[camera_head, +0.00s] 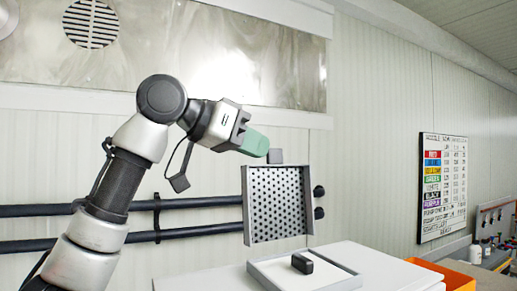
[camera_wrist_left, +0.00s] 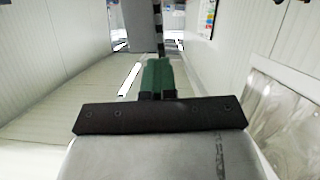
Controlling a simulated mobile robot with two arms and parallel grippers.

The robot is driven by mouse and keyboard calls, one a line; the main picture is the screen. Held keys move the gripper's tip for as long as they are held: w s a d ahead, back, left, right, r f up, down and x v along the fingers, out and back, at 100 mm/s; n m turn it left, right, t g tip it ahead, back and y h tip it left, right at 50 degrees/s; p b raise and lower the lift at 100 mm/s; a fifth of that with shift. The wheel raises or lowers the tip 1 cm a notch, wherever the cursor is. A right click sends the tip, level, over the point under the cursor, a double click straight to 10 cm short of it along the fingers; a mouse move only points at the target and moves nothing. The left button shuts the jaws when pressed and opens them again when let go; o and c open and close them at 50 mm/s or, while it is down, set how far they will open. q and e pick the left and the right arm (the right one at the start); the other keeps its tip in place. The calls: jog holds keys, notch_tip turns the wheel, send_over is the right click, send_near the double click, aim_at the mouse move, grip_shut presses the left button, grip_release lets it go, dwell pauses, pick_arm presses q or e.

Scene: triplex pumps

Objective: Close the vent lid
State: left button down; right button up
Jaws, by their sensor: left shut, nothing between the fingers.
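The vent lid (camera_head: 277,203) is a grey-framed panel with a perforated dark-dotted face. It stands upright, open, at the back of a light grey frame (camera_head: 262,276) on a white cabinet top. A small grey block (camera_head: 275,156) sits at the lid's top edge. My left gripper (camera_head: 262,149) has green fingers, shut and empty, with the tips at or very close to this block; I cannot tell if they touch. In the left wrist view the green fingers (camera_wrist_left: 156,78) are together and point away from the camera. My right gripper is not in view.
A small black block (camera_head: 302,263) stands within the frame's opening. Two dark horizontal pipes (camera_head: 200,202) run along the wall behind the lid. An orange bin (camera_head: 450,275) is at the lower right. The space right of the lid is clear.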

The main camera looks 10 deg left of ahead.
pick_arm(q)
jog(key=shift+w+d+f, duration=0.2)
jog(key=shift+d+f, duration=0.25)
jog(key=shift+f, duration=0.2)
jog(key=c, duration=1.3)
grip_release()
jog(key=shift+s, duration=0.1)
jog(key=shift+o, duration=0.3)
jog(key=shift+s+d+r, duration=0.1)
jog(key=shift+a+r, duration=0.2)
jog(key=shift+a, duration=0.05)
jog(key=shift+a+r, duration=0.2)
jog(key=shift+r, duration=0.05)
jog(key=r+v, duration=0.1)
jog(key=v, duration=0.8)
jog(key=shift+w, duration=0.35)
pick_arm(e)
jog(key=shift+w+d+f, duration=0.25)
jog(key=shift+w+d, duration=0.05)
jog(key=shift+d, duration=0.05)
